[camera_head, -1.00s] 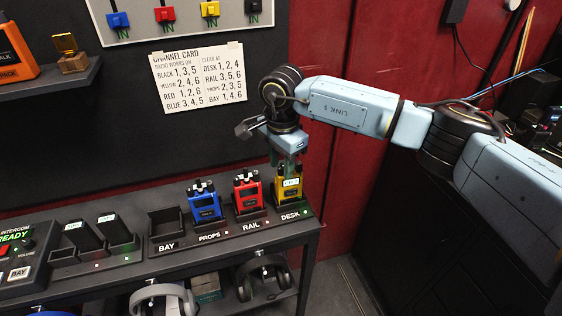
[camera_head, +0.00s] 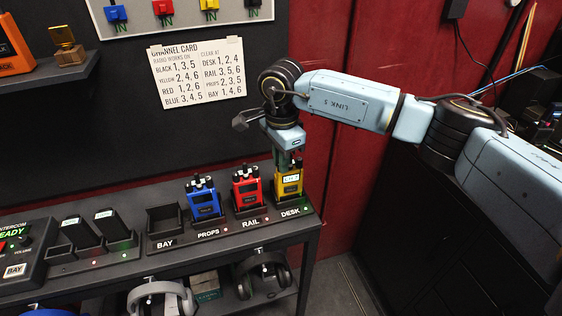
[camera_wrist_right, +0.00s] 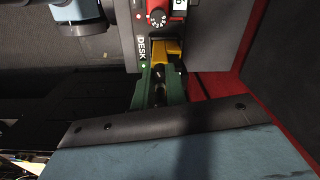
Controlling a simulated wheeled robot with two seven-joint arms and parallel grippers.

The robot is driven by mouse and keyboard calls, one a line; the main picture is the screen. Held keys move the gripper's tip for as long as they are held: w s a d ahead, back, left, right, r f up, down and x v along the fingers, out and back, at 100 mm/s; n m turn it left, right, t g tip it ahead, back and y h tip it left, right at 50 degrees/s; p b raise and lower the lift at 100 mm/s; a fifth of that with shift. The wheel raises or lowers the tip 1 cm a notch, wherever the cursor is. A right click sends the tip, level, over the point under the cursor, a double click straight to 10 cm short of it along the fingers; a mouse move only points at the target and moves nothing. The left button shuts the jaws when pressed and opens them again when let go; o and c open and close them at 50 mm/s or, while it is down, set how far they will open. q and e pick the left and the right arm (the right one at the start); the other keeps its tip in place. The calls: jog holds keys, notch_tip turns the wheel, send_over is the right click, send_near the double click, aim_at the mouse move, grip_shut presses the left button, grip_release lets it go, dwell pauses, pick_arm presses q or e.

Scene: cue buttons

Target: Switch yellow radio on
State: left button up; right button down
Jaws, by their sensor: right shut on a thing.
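The yellow radio (camera_head: 289,184) stands upright in the slot labelled DESK at the right end of the charging rack. A small pale display shows on its front. My right gripper (camera_head: 288,160) comes down from above and is shut on the top of the yellow radio. In the right wrist view its green fingers (camera_wrist_right: 159,88) close around a dark part at the radio's top, and a piece of the yellow body (camera_wrist_right: 169,48) shows beyond them. The fingers hide most of the radio's top. My left gripper is not in view.
The red radio (camera_head: 247,188) stands close to the left in RAIL, and the blue radio (camera_head: 204,200) in PROPS. The BAY slot (camera_head: 165,219) is empty. A channel card (camera_head: 203,75) hangs on the wall behind. Headphones (camera_head: 263,276) hang below the shelf.

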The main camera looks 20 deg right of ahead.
jog(key=c, duration=1.4)
grip_release()
notch_tip(320, 180, up, 14)
jog(key=shift+f+b, duration=0.25)
jog(key=shift+b, duration=0.1)
jog(key=shift+s, duration=0.1)
